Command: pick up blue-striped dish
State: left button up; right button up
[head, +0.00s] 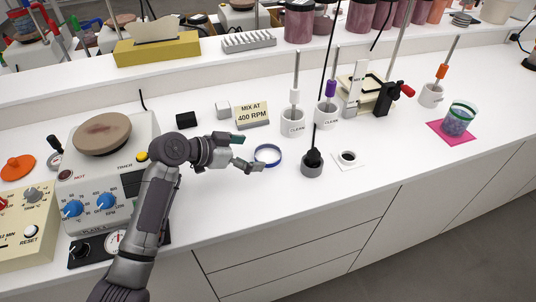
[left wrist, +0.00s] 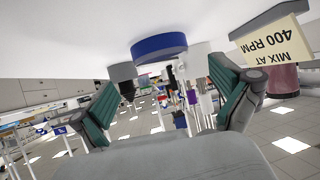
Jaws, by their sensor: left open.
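The blue-striped dish (head: 268,161) is a small round white dish with a blue band, standing on the white bench in the head view. Its blue side also shows at the top of the left wrist view (left wrist: 158,47), where the picture is upside down. My left gripper (head: 254,155) is just left of the dish, with its fingers pointing toward it. In the left wrist view the two green-padded fingers (left wrist: 168,98) are spread wide with nothing between them, and the dish appears beyond them. My right gripper does not show.
A sign reading "MIX AT 400 RPM" (head: 252,115) stands behind the dish. Two "CLEAN" cups (head: 292,124) (head: 325,116) stand behind and to the right. A dark grey pot (head: 312,167) is to the right. A stirrer plate (head: 115,165) is at left. The bench front is clear.

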aim_at(277, 153)
pick_arm(q)
jog(key=p+x, duration=0.1)
jog(key=x, duration=0.4)
jog(key=shift+f, duration=0.1)
jog(key=shift+a, duration=0.1)
jog(key=c, duration=0.8)
